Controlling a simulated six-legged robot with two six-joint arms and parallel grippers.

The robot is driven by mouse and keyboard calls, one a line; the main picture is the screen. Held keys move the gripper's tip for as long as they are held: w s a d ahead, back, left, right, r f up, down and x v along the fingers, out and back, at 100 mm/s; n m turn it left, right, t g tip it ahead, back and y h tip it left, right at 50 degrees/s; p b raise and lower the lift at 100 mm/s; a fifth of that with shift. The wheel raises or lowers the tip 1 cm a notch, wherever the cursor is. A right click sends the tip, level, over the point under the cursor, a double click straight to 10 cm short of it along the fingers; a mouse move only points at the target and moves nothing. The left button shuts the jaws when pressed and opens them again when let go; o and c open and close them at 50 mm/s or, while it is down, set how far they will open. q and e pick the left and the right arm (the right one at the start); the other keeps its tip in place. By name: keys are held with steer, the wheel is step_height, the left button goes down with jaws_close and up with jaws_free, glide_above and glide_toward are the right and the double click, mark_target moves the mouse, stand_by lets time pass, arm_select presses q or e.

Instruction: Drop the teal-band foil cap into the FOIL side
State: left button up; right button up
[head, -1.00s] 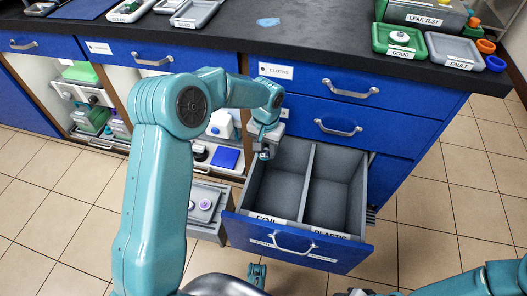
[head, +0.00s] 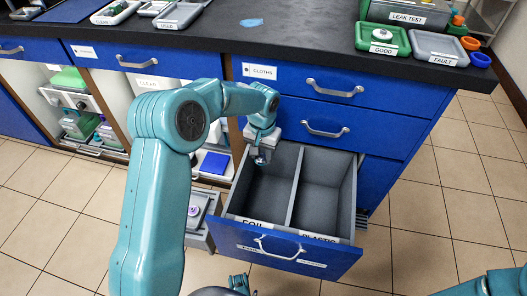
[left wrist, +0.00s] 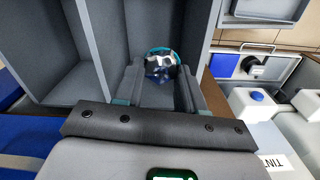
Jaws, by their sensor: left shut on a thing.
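My left gripper (head: 262,157) is at the rear of the open drawer (head: 300,262), over the FOIL compartment (head: 268,200), which is the left one in the head view. In the left wrist view the left gripper (left wrist: 160,85) is shut on the foil cap (left wrist: 160,66), a crumpled silvery piece with a teal band. The cap's underside is hidden. The PLASTIC compartment (head: 324,205) lies to the right, behind a thin divider (head: 297,188). Both compartments look empty where I can see.
The black worktop (head: 300,45) is above the drawer, with a green GOOD tray (head: 383,40) and grey FAULT tray (head: 440,48). A small grey tray unit (head: 205,212) stands left of the drawer. Tiled floor is clear to the right.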

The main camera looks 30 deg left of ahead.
mark_target(263, 156)
arm_select(q)
steer(key=shift+f+b, duration=0.3)
steer(key=shift+f, duration=0.45)
steer(key=o, duration=1.1)
step_height(263, 156, up, 16)
steer(key=p, duration=0.6)
steer(key=shift+r, duration=0.25)
